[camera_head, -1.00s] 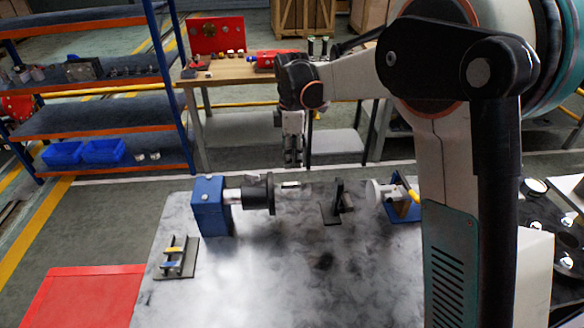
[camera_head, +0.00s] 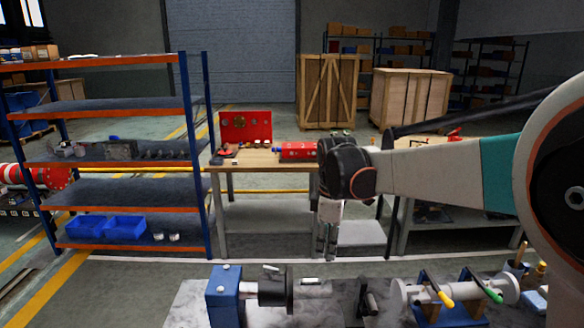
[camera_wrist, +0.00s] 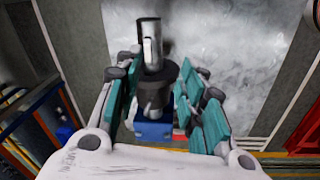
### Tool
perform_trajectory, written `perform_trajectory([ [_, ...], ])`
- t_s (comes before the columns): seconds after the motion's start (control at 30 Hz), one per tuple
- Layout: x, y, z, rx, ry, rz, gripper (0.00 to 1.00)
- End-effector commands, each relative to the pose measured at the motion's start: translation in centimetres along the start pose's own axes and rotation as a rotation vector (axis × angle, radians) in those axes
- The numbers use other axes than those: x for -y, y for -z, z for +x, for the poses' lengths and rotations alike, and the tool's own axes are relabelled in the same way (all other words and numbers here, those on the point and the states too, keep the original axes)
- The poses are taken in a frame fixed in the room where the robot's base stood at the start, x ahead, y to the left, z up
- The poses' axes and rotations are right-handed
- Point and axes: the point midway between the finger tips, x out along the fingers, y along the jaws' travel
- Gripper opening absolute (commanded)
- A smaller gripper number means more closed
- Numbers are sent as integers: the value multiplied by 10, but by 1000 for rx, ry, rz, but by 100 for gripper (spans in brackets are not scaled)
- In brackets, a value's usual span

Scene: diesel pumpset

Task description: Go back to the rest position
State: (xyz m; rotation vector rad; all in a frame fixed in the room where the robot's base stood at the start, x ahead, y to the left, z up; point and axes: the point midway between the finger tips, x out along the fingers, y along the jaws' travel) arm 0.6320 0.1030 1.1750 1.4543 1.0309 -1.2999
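My gripper (camera_head: 328,245) hangs pointing down from my arm, above the far edge of the grey work table (camera_head: 190,305). In the wrist view its teal-padded fingers (camera_wrist: 165,100) are spread apart with nothing held between them. Below, beyond the fingers, the wrist view shows the dark round coupling (camera_wrist: 155,92) with a metal shaft, beside a blue block. In the head view the blue block (camera_head: 223,297) and the black coupling (camera_head: 277,289) stand on the table at the left.
A black bracket (camera_head: 362,300) and a grey shaft piece on blue supports (camera_head: 455,292) stand further right on the table. A workbench (camera_head: 262,159) with red parts stands behind. A blue-and-orange shelf rack (camera_head: 120,150) is at the left. The floor between is clear.

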Motion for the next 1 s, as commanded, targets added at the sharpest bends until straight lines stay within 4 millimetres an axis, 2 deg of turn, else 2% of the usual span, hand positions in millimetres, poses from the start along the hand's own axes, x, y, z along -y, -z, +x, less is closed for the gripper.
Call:
perform_trajectory([
  [0.2,34,-33,-23,-36,-73,206,36],
  [0.5,85,-73,-39,-105,-165,486,36],
  [0.77,131,-105,-39,-181,-235,727,36],
  [1.0,174,-132,-28,-265,-290,944,36],
])
